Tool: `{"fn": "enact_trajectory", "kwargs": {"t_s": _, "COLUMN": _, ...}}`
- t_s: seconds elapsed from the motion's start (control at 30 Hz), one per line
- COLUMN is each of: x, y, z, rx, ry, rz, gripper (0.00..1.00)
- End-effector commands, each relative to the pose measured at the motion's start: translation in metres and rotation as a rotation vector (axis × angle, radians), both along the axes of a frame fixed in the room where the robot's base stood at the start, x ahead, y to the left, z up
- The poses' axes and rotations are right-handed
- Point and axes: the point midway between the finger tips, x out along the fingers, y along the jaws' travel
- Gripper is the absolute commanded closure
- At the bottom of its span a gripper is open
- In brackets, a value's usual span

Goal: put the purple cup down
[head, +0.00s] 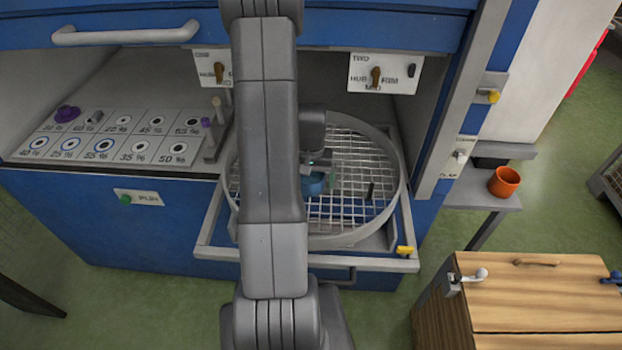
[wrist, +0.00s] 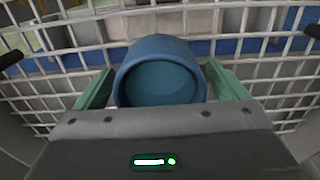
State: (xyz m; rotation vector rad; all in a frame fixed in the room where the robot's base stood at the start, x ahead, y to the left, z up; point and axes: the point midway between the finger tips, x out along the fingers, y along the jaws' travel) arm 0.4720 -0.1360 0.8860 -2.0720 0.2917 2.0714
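My gripper (wrist: 160,85) has its green fingers on either side of a blue cup (wrist: 160,72), their tips against its sides. The cup's open mouth faces the wrist camera, and it looks empty. In the head view the blue cup (head: 313,184) shows partly behind my arm, low over the round wire-mesh turntable (head: 352,140). Whether its base touches the mesh cannot be told. No purple cup can be made out. A small purple round object (head: 67,113) sits on the numbered panel at the left.
A pull-out frame (head: 225,253) holds the turntable, with a yellow piece (head: 405,250) at its front corner. Dark upright pegs (head: 370,191) stand at the mesh. An orange cup (head: 504,181) stands on a side shelf at the right. A wooden cabinet (head: 540,305) is at the front right.

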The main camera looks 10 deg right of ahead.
Motion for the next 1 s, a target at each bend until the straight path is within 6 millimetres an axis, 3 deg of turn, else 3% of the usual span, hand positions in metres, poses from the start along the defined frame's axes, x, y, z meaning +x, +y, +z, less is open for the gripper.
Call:
{"fn": "enact_trajectory", "kwargs": {"t_s": 0.37, "x": 0.001, "y": 0.000, "z": 0.011, "rx": -0.001, "ry": -0.003, "rz": 0.000, "gripper": 0.07}}
{"fn": "enact_trajectory", "kwargs": {"t_s": 0.8, "x": 0.001, "y": 0.000, "z": 0.090, "rx": 0.000, "ry": -0.005, "rz": 0.000, "gripper": 0.07}}
{"fn": "enact_trajectory", "kwargs": {"t_s": 1.0, "x": 0.001, "y": 0.000, "z": 0.115, "rx": -0.001, "ry": -0.003, "rz": 0.000, "gripper": 0.07}}
